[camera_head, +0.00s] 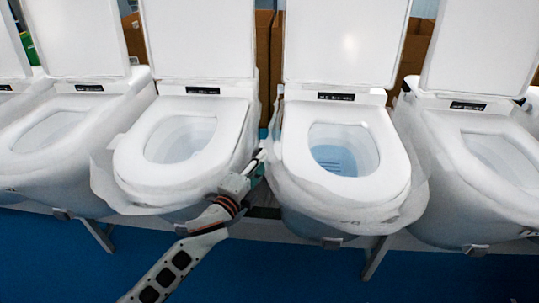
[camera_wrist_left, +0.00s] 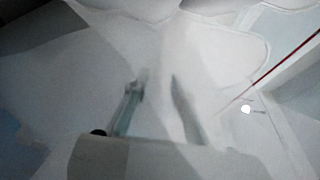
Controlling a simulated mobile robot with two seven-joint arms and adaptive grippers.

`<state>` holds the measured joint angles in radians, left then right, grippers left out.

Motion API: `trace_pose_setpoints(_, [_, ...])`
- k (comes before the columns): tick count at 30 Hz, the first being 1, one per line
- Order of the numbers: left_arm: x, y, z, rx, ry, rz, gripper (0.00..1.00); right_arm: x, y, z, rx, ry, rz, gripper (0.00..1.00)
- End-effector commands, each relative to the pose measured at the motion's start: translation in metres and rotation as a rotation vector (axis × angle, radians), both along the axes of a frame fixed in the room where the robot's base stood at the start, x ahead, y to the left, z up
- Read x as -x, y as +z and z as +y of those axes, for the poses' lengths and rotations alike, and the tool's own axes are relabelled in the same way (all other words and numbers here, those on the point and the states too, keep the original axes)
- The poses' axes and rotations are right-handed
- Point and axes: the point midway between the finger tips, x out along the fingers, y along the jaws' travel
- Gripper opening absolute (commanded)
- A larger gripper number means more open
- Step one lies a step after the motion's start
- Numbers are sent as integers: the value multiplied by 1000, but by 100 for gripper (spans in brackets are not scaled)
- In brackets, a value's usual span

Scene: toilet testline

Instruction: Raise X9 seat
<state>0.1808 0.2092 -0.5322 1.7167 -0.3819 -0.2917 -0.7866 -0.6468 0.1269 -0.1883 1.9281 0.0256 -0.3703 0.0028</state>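Several white toilets stand in a row, lids up and seat rings down. The labels behind the seats are too small to read, so I cannot tell which is X9. The centre-left seat (camera_head: 132,160) and centre-right seat (camera_head: 296,150) lie flat on their bowls. My left gripper (camera_head: 260,160) is in the gap between these two toilets, close to the centre-right seat's left edge; contact cannot be told. In the left wrist view its two fingers (camera_wrist_left: 158,80) look apart, with a blurred white surface around them and nothing clearly held. My right gripper is not in view.
Raised lids (camera_head: 345,40) stand behind the seats. Outer toilets (camera_head: 52,130) flank the middle pair on the left and right (camera_head: 490,165). The gap around my left gripper is narrow. Blue floor (camera_head: 60,260) is open in front.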

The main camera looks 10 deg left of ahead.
Motion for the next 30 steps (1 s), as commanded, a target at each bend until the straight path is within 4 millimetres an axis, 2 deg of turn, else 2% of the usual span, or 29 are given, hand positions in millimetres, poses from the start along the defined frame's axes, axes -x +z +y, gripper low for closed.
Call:
trace_pose_setpoints(3, [-17,1,-8,1,0,0,25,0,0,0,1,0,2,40])
trace_pose_setpoints(9, [-34,0,-14,3,0,1,25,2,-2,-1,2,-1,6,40])
trace_pose_setpoints(19, [-36,-1,-16,2,0,2,25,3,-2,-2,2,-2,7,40])
trace_pose_setpoints(22, [-36,-1,-16,2,0,2,0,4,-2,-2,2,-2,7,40])
trace_pose_setpoints(30, [-36,1,-15,2,-1,4,0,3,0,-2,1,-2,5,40])
